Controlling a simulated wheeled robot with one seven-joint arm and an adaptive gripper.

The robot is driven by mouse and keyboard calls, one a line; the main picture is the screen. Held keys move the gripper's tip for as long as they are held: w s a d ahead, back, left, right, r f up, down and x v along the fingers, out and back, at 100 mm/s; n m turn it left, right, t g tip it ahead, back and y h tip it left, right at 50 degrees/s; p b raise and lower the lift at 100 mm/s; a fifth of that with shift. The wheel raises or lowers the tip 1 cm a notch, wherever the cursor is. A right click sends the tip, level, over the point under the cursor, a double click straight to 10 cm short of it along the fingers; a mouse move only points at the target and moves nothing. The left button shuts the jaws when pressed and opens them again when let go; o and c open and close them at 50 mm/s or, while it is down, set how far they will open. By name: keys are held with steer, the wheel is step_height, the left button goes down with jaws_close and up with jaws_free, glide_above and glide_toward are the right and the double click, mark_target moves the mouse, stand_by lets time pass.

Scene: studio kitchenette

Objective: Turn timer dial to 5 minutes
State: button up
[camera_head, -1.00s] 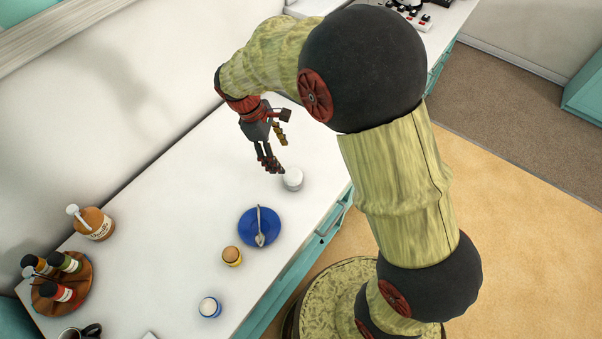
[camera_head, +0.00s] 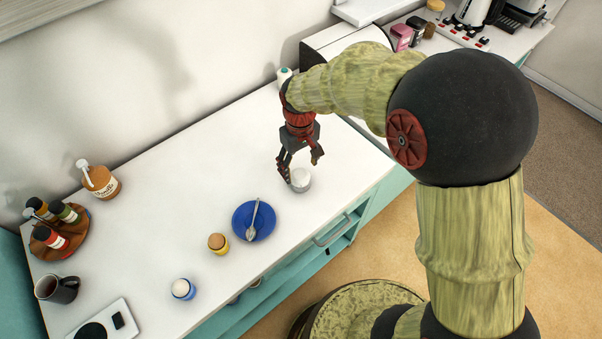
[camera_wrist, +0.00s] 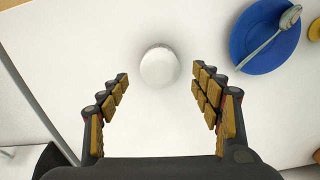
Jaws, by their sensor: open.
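The timer (camera_head: 300,180) is a small white, round-topped piece standing on the white counter. In the wrist view the timer (camera_wrist: 158,67) lies just beyond my fingertips, roughly midway between them; its dial marks cannot be made out. My gripper (camera_head: 299,170) points down over the counter at the timer, with its fingers spread. In the wrist view my gripper (camera_wrist: 162,82) is open and empty, its two padded fingers well apart on either side.
A blue plate (camera_head: 240,232) with a spoon (camera_head: 252,218) lies near the timer.

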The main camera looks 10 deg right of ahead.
mark_target(300, 174)
steer(key=shift+f, duration=1.85)
steer(key=shift+c, duration=0.4)
steer(key=c, duration=1.1)
steer(key=shift+r+m, duration=0.1)
steer(key=shift+m, duration=0.2)
steer(key=o, duration=1.1)
steer(key=shift+o, duration=0.4)
